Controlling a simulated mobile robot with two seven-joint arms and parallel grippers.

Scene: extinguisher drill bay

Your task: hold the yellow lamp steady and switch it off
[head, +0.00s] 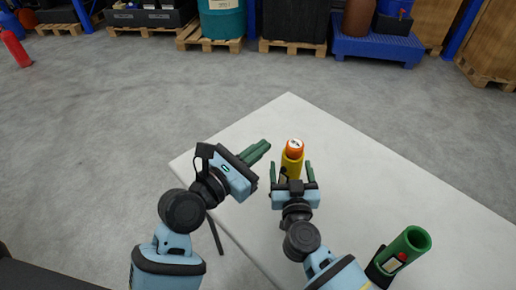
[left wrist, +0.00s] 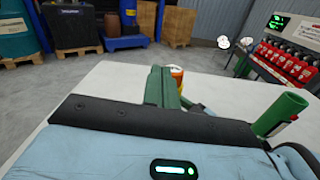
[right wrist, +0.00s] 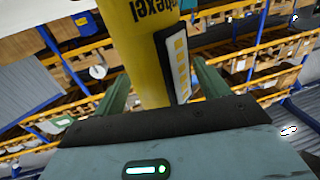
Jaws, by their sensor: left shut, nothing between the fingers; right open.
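The yellow lamp (head: 291,166) stands upright on the pale table (head: 380,190), with an orange top bearing a white disc. In the right wrist view its yellow body (right wrist: 145,60) rises between the fingers, with a dark-edged panel of yellow squares on its side. My right gripper (head: 291,172) is open, one finger on each side of the lamp; contact cannot be told. My left gripper (head: 264,147) is shut and empty, left of the lamp's top and apart from it. In the left wrist view the lamp's orange top (left wrist: 177,72) shows partly behind the left fingers.
A green tube (head: 409,246) with an open top stands at the table's right. The left wrist view shows a rack of red items (left wrist: 285,62) beyond the table. Pallets (head: 292,46) and a blue spill pallet (head: 377,48) line the far floor. The table's far part is clear.

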